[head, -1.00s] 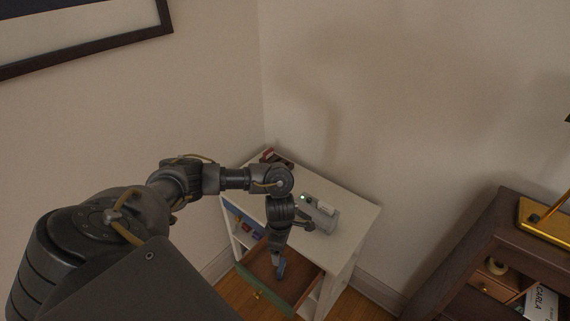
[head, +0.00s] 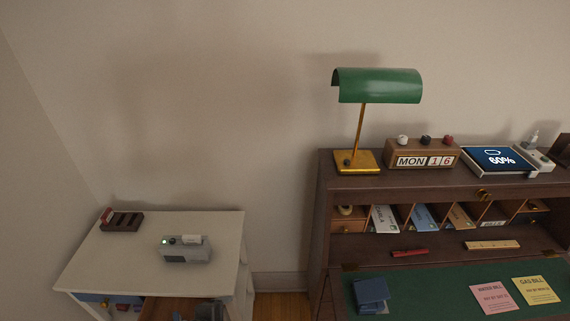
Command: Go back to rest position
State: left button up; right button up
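A dark grey part (head: 208,310), which looks like the end of my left arm, shows at the bottom edge by the open drawer (head: 165,310) of the white cabinet (head: 225,228). Its fingers cannot be made out, so I cannot tell whether that gripper is open or shut. My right gripper is not in view.
A grey device (head: 186,250) with a green light and a dark tray (head: 122,221) stand on the cabinet. To the right is a dark wooden desk (head: 335,225) with a green lamp (head: 377,86), a calendar block (head: 422,154) and a tablet (head: 497,160). A floor gap (head: 280,305) separates them.

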pick_arm(q)
jog(key=s+a+n+g+y, duration=0.3)
jog(key=s+a+n, duration=0.8)
jog(key=n, duration=0.5)
notch_tip(320, 180, down, 30)
jog(key=s+d+r+g+b, duration=0.1)
jog(key=s+g+b, duration=0.1)
jog(key=s+b, duration=0.1)
jog(key=s+a+f+b, duration=0.1)
jog(key=s+a+f, duration=0.1)
jog(key=s+f, duration=1.4)
notch_tip(320, 180, down, 2)
jog(key=shift+s+a+f+g+b, duration=0.15)
jog(key=shift+a+f+g+b, duration=0.05)
jog(key=shift+a+g+b, duration=0.2)
